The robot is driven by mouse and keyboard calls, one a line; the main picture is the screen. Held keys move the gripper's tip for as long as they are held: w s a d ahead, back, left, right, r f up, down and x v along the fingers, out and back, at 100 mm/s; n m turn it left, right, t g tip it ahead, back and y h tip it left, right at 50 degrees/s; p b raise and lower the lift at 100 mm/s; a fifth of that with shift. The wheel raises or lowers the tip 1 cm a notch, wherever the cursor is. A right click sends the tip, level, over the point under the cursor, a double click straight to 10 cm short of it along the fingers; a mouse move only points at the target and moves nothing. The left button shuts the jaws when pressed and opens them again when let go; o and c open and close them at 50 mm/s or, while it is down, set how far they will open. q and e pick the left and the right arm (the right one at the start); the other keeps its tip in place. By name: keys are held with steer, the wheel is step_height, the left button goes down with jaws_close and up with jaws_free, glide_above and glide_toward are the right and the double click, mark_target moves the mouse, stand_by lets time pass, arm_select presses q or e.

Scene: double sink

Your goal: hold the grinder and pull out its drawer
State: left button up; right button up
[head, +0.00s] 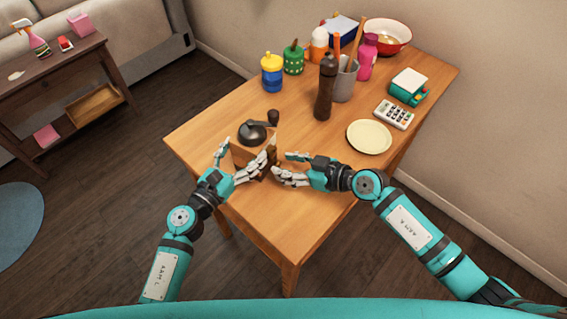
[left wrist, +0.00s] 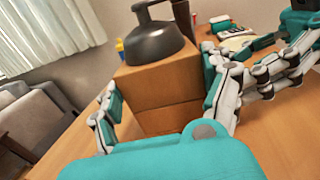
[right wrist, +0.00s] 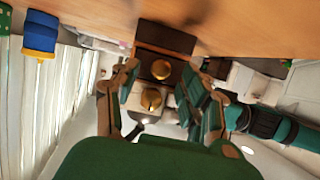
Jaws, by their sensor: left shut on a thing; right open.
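The grinder (head: 242,156) is a light wooden box with a dark dome and a crank, standing on the table near its left edge. My left gripper (head: 246,157) is shut on the box, with fingers on both sides; the left wrist view shows the box (left wrist: 155,88) between them. My right gripper (head: 284,166) is open at the grinder's right side.
A tall dark pepper mill (head: 325,88) and a cream plate (head: 369,137) stand right of the grinder. Behind are a blue-and-yellow jar (head: 272,73), a green pot (head: 293,60) and a utensil holder (head: 344,82). The table (head: 300,220) is clear in front.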

steer(key=shift+x, duration=0.8)
jaws_close()
